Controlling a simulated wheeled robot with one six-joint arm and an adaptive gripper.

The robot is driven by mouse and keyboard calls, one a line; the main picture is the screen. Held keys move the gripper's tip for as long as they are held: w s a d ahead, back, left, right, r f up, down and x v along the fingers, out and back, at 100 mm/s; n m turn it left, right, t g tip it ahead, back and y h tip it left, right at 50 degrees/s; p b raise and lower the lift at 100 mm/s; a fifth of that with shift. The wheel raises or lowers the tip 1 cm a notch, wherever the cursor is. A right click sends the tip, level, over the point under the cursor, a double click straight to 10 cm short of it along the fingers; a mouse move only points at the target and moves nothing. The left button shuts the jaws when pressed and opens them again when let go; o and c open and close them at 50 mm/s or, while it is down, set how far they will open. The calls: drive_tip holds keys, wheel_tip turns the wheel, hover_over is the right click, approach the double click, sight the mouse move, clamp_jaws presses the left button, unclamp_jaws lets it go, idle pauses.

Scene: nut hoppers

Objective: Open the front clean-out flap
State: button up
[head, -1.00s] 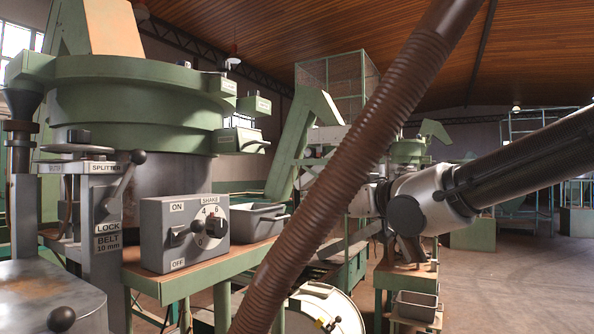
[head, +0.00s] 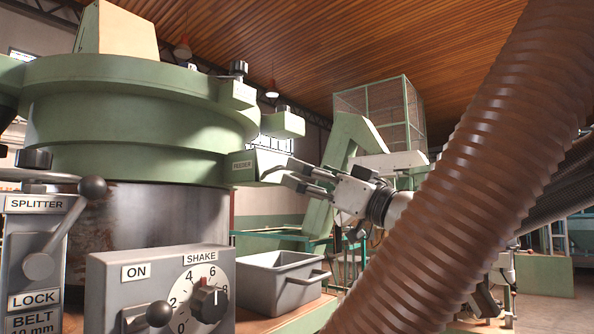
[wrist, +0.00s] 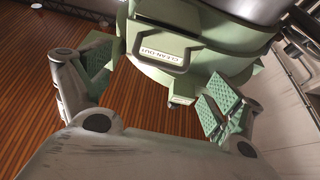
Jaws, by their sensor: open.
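The green clean-out flap (head: 255,166) sits on the side of the round green hopper (head: 130,105) and looks shut. Its label is too small to read surely in the head view. Contact with the handle cannot be told.
A grey control box (head: 160,290) with ON and SHAKE knobs stands in front. A splitter lever (head: 65,225) is at left. A grey bin (head: 285,282) sits on the bench below my gripper. A thick brown ribbed hose (head: 480,170) crosses the right side.

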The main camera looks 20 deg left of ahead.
drive_tip(key=shift+x, duration=2.4)
drive_tip(key=c, duration=1.4)
drive_tip(key=shift+c, duration=0.2)
